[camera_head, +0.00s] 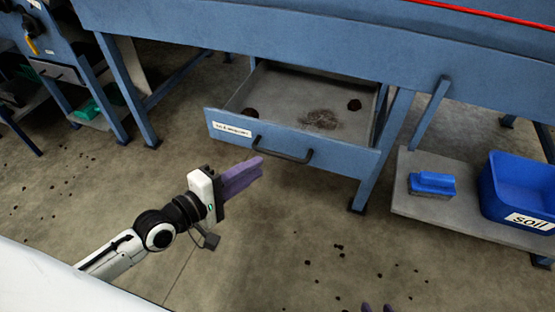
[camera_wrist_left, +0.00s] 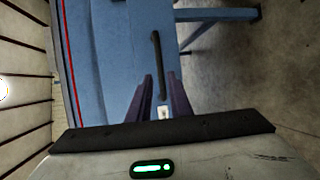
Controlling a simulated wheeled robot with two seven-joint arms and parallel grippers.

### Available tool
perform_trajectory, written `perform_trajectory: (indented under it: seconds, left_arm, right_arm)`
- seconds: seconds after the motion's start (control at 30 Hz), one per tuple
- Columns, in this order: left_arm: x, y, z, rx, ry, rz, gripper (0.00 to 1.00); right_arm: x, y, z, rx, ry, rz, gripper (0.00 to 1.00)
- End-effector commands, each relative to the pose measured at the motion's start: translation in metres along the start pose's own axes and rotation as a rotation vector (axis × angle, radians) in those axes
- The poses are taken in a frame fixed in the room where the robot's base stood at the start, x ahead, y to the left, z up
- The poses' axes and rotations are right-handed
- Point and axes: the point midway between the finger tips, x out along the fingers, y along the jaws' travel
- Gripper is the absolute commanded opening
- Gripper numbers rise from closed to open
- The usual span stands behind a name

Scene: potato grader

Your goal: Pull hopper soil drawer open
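The blue soil drawer (camera_head: 345,160) under the machine is pulled out, and its grey inside shows dark clumps and a patch of loose soil. Its black bar handle (camera_head: 284,152) is on the front panel and also shows in the left wrist view (camera_wrist_left: 157,62). My left gripper (camera_head: 260,165) is in front of the panel near the handle's left end. Its purple fingers (camera_wrist_left: 159,88) are apart, with the handle ahead of them and nothing visibly held.
A grey low shelf (camera_head: 415,205) at right holds a blue brush (camera_head: 432,184) and a blue bin labelled "soil" (camera_head: 530,219). Blue machine legs (camera_head: 383,150) flank the drawer. The floor in front is free apart from scattered soil crumbs.

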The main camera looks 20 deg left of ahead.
Motion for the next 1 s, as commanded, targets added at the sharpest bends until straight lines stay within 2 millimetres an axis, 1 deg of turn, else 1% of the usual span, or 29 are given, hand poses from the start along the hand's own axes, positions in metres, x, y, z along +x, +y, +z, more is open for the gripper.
perform_trajectory:
  seconds: [0.03, 0.3, 0.4, 0.5, 0.63, 0.87, 0.9, 1.0]
  left_arm:
    - [0.01, 0.001, 0.001, -0.001, 0.0, 0.005, 0.19]
    - [0.06, 0.0, 0.0, 0.002, 0.0, 0.002, 0.19]
    - [0.074, -0.001, 0.0, 0.004, 0.0, 0.001, 0.19]
    - [0.084, 0.0, 0.001, 0.003, 0.0, 0.0, 0.19]
    - [0.089, 0.0, 0.001, 0.004, -0.001, -0.002, 0.19]
    - [0.089, 0.0, 0.001, 0.005, 0.0, -0.003, 0.19]
    - [0.089, 0.0, 0.001, 0.005, 0.0, -0.002, 0.15]
    - [0.089, 0.0, 0.001, 0.005, 0.0, -0.002, 0.0]
  right_arm:
    - [0.001, 0.0, 0.001, 0.001, 0.001, 0.0, 0.31]
    - [0.004, 0.001, 0.001, 0.01, 0.02, -0.002, 0.31]
    - [0.005, 0.0, 0.001, 0.014, 0.024, -0.003, 0.31]
    - [0.005, 0.0, 0.004, 0.018, 0.022, -0.003, 0.31]
    - [0.005, 0.0, 0.006, 0.021, 0.019, -0.004, 0.31]
    - [0.004, -0.001, 0.006, 0.026, 0.019, -0.004, 0.31]
    - [0.004, -0.002, 0.006, 0.027, 0.019, -0.004, 0.31]
    - [0.004, -0.002, 0.005, 0.029, 0.02, -0.004, 0.31]
